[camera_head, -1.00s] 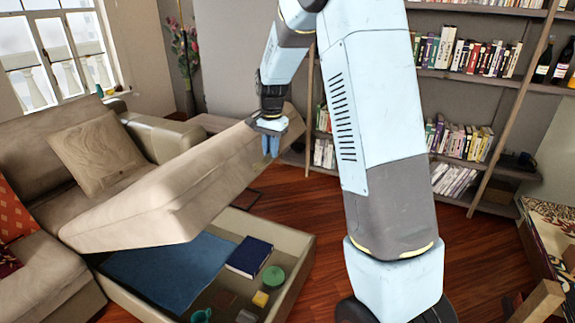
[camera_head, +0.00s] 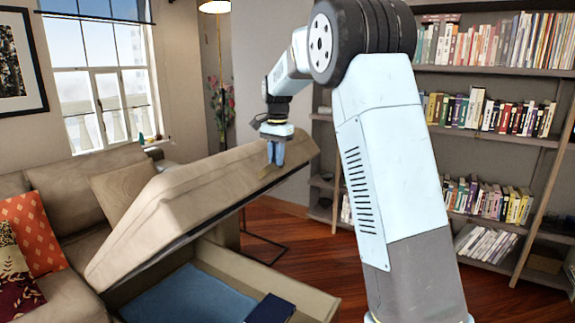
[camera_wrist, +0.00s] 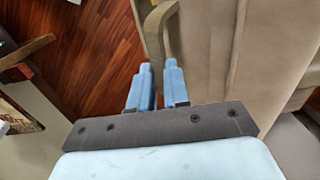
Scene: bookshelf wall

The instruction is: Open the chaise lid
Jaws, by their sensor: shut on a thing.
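The beige chaise lid (camera_head: 190,195) is tilted up, its right end raised high above the storage box (camera_head: 265,275) below. My gripper (camera_head: 276,152) is at the raised right end of the lid, with its blue fingers pointing down. In the wrist view my gripper (camera_wrist: 160,80) is shut on a tan strap-like handle (camera_wrist: 158,35) at the edge of the lid (camera_wrist: 240,50). The exact contact is partly hidden by the fingers. Inside the open box lie a blue cloth (camera_head: 190,298) and a dark blue book (camera_head: 270,310).
The beige sofa (camera_head: 70,275) with patterned cushions (camera_head: 32,238) stands at the left. Tall bookshelves (camera_head: 490,145) line the right wall. A floor lamp (camera_head: 214,6) stands behind the lid. Bare wooden floor (camera_head: 325,255) lies right of the box.

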